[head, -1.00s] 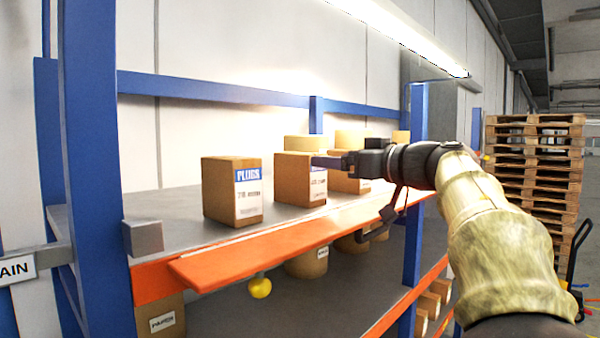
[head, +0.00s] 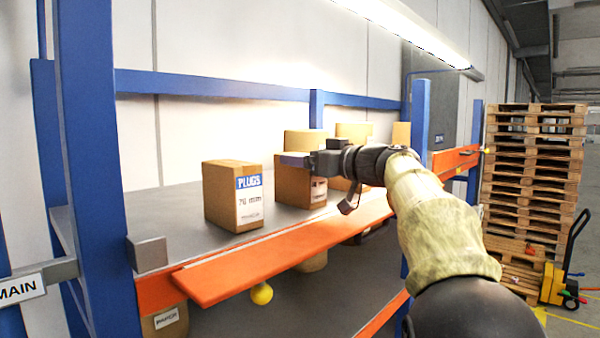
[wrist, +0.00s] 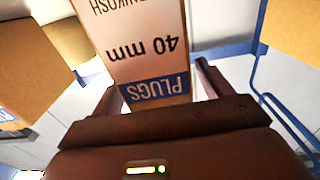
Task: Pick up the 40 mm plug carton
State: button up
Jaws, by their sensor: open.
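The 40 mm plug carton (wrist: 140,45) fills the middle of the wrist view, its white label upside down with "PLUGS" on a blue band and "40 mm". In the head view the brown carton (head: 291,189) stands upright on the upper shelf, its label and top partly hidden by my gripper (head: 297,160). My gripper is open, with one finger showing to each side of the carton's label face in the wrist view (wrist: 158,90). I cannot tell whether either finger touches it.
A 76 mm plug carton (head: 222,197) stands to the left on the same shelf, with a gap between. More cartons (head: 304,142) stand close behind. An orange front beam (head: 250,265), blue uprights (head: 93,150) and a blue rear rail (head: 215,86) frame the shelf.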

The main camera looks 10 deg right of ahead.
jog(key=shift+w+a, duration=0.25)
jog(key=shift+w, duration=0.15)
jog(key=shift+s, duration=0.15)
jog(key=c, duration=1.3)
